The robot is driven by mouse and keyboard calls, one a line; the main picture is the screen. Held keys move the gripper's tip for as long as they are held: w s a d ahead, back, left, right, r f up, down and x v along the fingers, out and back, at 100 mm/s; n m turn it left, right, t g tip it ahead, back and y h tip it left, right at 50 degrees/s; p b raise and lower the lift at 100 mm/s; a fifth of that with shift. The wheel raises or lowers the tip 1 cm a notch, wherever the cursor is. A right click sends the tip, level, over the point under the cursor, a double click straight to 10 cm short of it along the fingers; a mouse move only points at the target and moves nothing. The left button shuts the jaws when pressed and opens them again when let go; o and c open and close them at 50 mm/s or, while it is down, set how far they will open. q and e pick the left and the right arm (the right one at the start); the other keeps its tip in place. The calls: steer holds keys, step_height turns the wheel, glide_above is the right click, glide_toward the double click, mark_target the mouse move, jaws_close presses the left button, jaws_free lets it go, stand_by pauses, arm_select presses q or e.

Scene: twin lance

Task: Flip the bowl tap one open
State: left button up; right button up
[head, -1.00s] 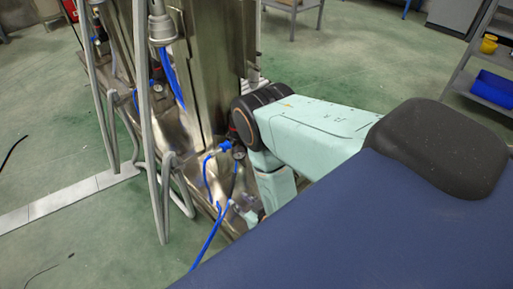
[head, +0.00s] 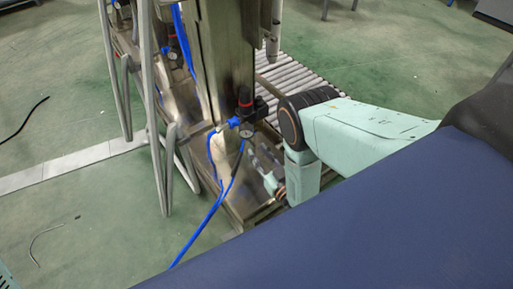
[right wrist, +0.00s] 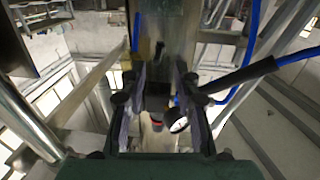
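A regulator with a red-and-black top (head: 245,103), a round gauge (head: 246,133) and a blue fitting (head: 233,122) sits on the metal column; I cannot tell which part is the bowl tap. My right gripper (head: 264,168) is low beside the column, just below and right of the gauge, partly blurred. In the right wrist view my right gripper (right wrist: 163,85) has its fingers apart with nothing gripped. The gauge (right wrist: 178,123) and a red part (right wrist: 157,121) show behind the fingers. A small dark part (right wrist: 160,48) is on the metal face ahead. My left gripper is out of view.
A blue hose (head: 208,215) runs down from the fitting to the floor. Grey frame tubes (head: 154,100) stand left of the column (head: 226,60). A roller conveyor (head: 300,80) lies behind my right arm. Green floor at left is mostly clear.

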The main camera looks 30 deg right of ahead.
mark_target(253, 145)
steer(key=shift+w+b, duration=0.55)
steer(key=shift+w, duration=1.35)
steer(key=shift+c, duration=0.4)
jaws_close()
